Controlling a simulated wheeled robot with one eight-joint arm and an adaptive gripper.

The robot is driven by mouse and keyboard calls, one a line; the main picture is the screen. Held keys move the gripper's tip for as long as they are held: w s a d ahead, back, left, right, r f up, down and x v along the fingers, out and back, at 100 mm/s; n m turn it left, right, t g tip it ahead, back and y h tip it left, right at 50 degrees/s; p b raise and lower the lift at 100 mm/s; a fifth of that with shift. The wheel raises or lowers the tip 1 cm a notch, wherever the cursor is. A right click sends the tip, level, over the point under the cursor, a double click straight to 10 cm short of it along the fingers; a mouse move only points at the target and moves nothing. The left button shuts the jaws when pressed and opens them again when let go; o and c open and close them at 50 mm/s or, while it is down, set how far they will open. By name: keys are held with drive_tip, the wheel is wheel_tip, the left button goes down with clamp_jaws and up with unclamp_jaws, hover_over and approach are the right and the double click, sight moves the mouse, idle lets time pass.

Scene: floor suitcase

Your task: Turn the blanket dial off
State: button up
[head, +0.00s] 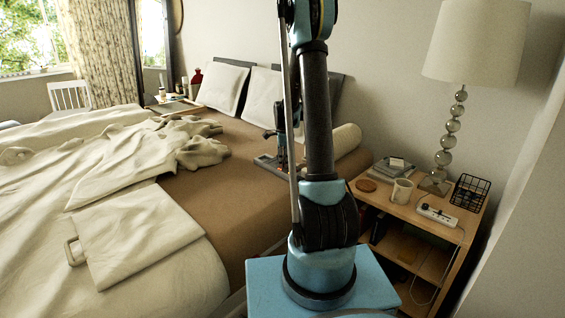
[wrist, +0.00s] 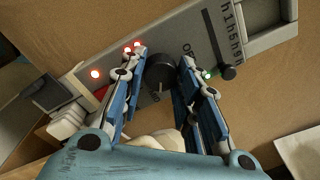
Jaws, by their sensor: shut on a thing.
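The blanket dial is a round black knob (wrist: 158,72) on a grey control panel (wrist: 172,32) in the wrist view. My gripper (wrist: 162,57) has its two blue fingers on either side of the knob and is shut on it. Printed lettering next to the dial is partly hidden by a finger. A thin pale mark shows on the knob's lower part; which setting it points to I cannot tell. In the head view my gripper (head: 281,150) is small, low over the brown bed surface near the pillows, and the dial cannot be made out.
The panel also carries several lit red lamps (wrist: 96,74), a green lamp (wrist: 208,73) and a smaller black knob (wrist: 227,72). In the head view a bedside table (head: 421,219) holds a mug (head: 402,191), a power strip (head: 437,214) and a lamp (head: 447,135). A cream bolster (head: 345,140) lies beside my gripper.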

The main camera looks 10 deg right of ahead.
drive_tip(key=n, duration=0.5)
drive_tip(key=shift+n, duration=0.4)
drive_tip(key=n, duration=0.6)
drive_tip(key=shift+y, duration=0.3)
drive_tip(key=n, duration=0.6)
drive_tip(key=shift+w+d+n+g, duration=0.1)
drive_tip(key=shift+n+g, duration=0.2)
drive_tip(key=n, duration=0.5)
drive_tip(key=shift+n, duration=0.4)
drive_tip(key=o, duration=0.8)
